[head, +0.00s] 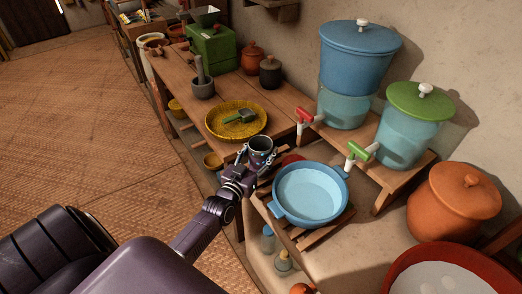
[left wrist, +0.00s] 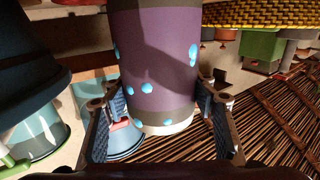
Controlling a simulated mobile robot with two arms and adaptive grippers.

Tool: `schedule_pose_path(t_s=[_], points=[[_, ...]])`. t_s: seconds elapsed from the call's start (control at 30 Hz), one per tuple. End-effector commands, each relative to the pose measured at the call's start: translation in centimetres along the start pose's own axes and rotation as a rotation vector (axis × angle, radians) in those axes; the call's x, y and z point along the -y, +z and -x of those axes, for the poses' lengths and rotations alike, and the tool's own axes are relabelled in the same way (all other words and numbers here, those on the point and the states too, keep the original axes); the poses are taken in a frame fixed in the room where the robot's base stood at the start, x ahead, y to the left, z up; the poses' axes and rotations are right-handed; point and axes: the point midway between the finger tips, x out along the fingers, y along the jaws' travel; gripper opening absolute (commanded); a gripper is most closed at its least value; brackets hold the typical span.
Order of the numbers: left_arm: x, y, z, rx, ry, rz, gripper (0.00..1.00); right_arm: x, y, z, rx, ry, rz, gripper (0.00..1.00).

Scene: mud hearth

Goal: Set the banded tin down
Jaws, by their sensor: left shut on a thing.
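The banded tin (head: 261,146) shows in the head view as a small grey open-topped cup, roughly upright. In the left wrist view the banded tin (left wrist: 150,60) is purple with grey bands and light blue dots. My left gripper (head: 257,157) is shut on it, with one finger on each side in the left wrist view (left wrist: 160,112). The tin is near the near end of the wooden table (head: 180,81), left of the blue basin (head: 278,205). I cannot tell its height above the wood. My right gripper is not in view.
A blue water dispenser (head: 352,72) and a green-lidded one (head: 407,133) stand on a shelf to the right. A mortar (head: 203,89) stands farther back.

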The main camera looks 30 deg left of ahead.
Motion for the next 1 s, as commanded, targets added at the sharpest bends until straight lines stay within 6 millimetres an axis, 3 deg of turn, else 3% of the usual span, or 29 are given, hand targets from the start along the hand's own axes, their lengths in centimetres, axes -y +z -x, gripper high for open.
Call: schedule_pose_path(t_s=[0.13,0.17,0.3,0.7,1.0], points=[[0.0,0.5,0.0,-0.001,0.000,0.000,0.29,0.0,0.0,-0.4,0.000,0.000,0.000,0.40],[0.0,0.5,0.0,0.000,0.000,0.000,0.54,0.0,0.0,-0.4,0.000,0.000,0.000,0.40],[0.0,0.4,0.0,0.000,0.000,0.001,0.69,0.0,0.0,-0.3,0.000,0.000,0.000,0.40],[0.0,-0.2,0.1,0.001,0.000,0.001,0.70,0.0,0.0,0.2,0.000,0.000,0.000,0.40],[0.0,0.2,5.8,0.003,0.000,0.000,0.70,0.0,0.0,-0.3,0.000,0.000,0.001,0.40]])
